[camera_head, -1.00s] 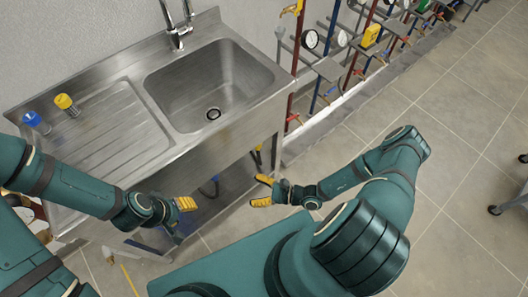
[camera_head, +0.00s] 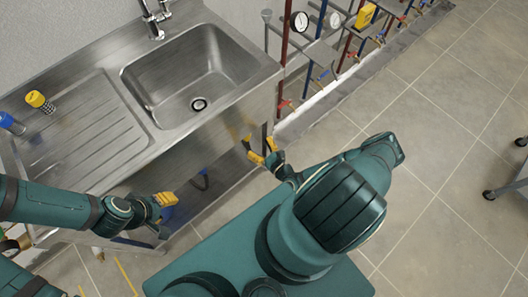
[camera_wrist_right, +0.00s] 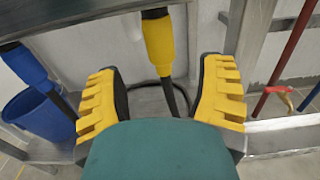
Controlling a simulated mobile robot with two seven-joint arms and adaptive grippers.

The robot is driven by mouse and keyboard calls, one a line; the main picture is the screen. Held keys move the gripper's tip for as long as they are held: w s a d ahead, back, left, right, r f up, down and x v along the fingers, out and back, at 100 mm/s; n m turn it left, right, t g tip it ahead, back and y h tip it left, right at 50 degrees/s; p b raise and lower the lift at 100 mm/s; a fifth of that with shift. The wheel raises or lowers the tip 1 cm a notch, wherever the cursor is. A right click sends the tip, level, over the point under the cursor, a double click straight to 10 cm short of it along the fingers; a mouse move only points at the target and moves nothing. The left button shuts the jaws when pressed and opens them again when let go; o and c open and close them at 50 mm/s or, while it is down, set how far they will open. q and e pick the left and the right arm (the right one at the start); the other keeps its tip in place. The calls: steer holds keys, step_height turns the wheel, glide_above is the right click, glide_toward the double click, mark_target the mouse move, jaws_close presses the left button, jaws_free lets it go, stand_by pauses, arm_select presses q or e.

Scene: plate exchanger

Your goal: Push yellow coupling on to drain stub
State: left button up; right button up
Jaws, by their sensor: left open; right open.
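The yellow coupling (camera_wrist_right: 158,45) hangs upright in the right wrist view, on the end of a dark hose (camera_wrist_right: 169,98). A dark band (camera_wrist_right: 154,13) shows directly above it, probably the drain stub; I cannot tell how far the coupling sits on it. My right gripper (camera_wrist_right: 162,70) is open, its yellow-padded fingers on either side of the coupling's lower end and hose, not closed on them. In the head view this gripper (camera_head: 258,151) is at the sink's front right. My left gripper (camera_head: 166,199) is open below the sink's front edge, with nothing visible in it.
A blue coupling (camera_wrist_right: 24,64) hangs to the left, above a blue bucket (camera_wrist_right: 38,122). The steel sink (camera_head: 240,95) has a leg to the right of the coupling. Yellow-capped (camera_head: 38,100) and blue-capped (camera_head: 10,123) items stand on the drainboard. Pipes and gauges (camera_head: 300,21) line the wall.

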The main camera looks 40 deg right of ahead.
mark_target(249, 138)
steer(key=shift+w+a+b, duration=0.15)
steer(key=shift+w+b, duration=0.05)
steer(key=shift+w, duration=1.6)
steer(key=shift+w+a+b, duration=0.15)
steer(key=shift+w, duration=1.6)
steer(key=shift+c, duration=0.2)
jaws_close()
steer(key=shift+f, duration=0.2)
steer(key=shift+f, duration=0.25)
steer(key=shift+f+b, duration=0.25)
steer(key=shift+b, duration=0.15)
